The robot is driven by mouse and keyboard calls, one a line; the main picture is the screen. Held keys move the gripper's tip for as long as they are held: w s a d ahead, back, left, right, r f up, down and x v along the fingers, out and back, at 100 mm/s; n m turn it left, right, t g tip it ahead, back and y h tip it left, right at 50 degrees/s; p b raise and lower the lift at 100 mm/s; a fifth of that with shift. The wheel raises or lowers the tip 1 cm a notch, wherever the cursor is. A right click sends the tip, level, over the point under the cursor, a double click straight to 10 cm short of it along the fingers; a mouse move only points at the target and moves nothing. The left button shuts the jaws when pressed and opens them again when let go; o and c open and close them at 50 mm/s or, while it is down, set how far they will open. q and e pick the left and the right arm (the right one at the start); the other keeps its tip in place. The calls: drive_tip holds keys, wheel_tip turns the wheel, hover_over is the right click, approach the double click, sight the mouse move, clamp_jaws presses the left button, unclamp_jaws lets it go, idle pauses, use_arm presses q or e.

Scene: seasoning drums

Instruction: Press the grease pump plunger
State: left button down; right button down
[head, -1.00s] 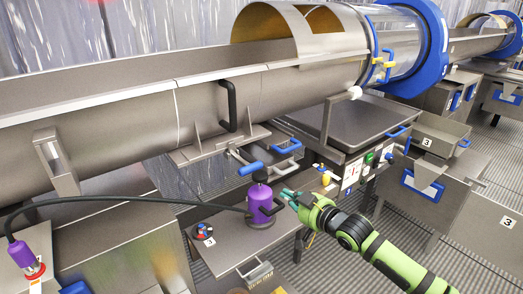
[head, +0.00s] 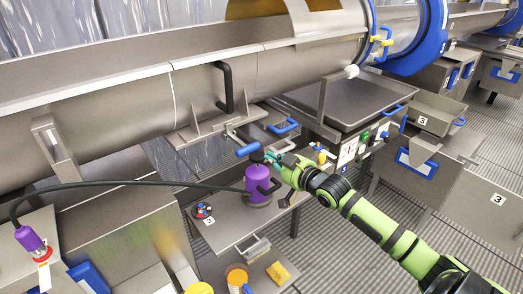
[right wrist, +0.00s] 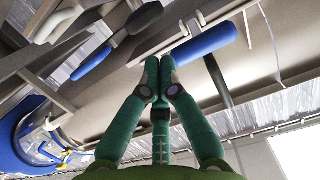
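The purple grease pump (head: 258,183) stands upright on a low grey metal bench in the head view. Its black plunger top (head: 257,157) shows just above the body, and a black hose leaves it to the left. My right gripper (head: 270,157) comes in from the right, its teal fingertips close beside the plunger top at about the same picture height. I cannot tell whether they touch. In the right wrist view the two fingers (right wrist: 159,65) meet with nothing visible between them. The pump is not clear in that view. My left gripper is not in view.
A blue lever handle (head: 247,150) hangs below the steel drum (head: 120,110), close to the fingertips; a blue bar (right wrist: 205,43) shows ahead in the wrist view. A control panel (head: 362,148) stands behind my arm.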

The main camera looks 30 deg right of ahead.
sight(257, 157)
drive_tip(key=shift+w+a+f+p, duration=0.15)
drive_tip(key=shift+w+f+p, duration=0.05)
drive_tip(key=shift+w, duration=1.15)
drive_tip(key=shift+w+a+f+p, duration=0.1)
drive_tip(key=shift+w+f+p, duration=0.1)
drive_tip(key=shift+w, duration=1.1)
